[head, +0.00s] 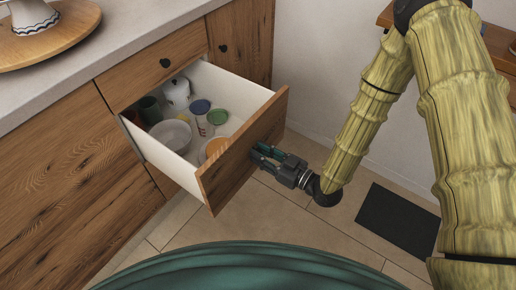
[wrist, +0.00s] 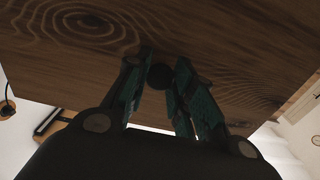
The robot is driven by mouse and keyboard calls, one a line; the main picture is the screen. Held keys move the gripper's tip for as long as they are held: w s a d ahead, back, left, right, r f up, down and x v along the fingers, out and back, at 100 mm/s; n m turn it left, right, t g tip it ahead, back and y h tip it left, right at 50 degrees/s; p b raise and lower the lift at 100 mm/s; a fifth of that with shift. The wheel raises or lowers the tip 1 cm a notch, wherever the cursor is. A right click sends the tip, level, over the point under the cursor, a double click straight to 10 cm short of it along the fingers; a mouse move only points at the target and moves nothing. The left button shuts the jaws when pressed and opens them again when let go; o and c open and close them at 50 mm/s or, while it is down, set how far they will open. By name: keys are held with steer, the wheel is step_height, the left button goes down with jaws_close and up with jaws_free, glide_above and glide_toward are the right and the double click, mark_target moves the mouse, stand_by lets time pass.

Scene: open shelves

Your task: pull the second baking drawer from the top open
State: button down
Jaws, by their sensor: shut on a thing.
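The second drawer from the top (head: 245,152) is pulled well out of the wooden cabinet, with its white inner walls showing. Inside it are several cups, bowls and a white lidded pot (head: 177,92). My gripper (head: 268,153) is at the outer face of the drawer front. In the wrist view the drawer front (wrist: 230,40) fills the upper part, and a dark round knob (wrist: 159,76) sits between the fingers of my gripper (wrist: 160,85). The fingers are shut on the knob. The knob is hidden in the head view.
A grey counter (head: 100,50) bears a round wooden board (head: 70,40). A dark mat (head: 398,219) lies on the tiled floor at the right. Bare floor shows below the open drawer.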

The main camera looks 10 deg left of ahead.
steer(key=shift+d, duration=0.15)
steer(key=c, duration=1.2)
jaws_free()
steer(key=shift+o, duration=0.2)
steer(key=shift+s+d, duration=0.1)
steer(key=v, duration=1.1)
steer(key=shift+s+d, duration=0.25)
steer(key=shift+d, duration=0.05)
steer(key=shift+f, duration=0.1)
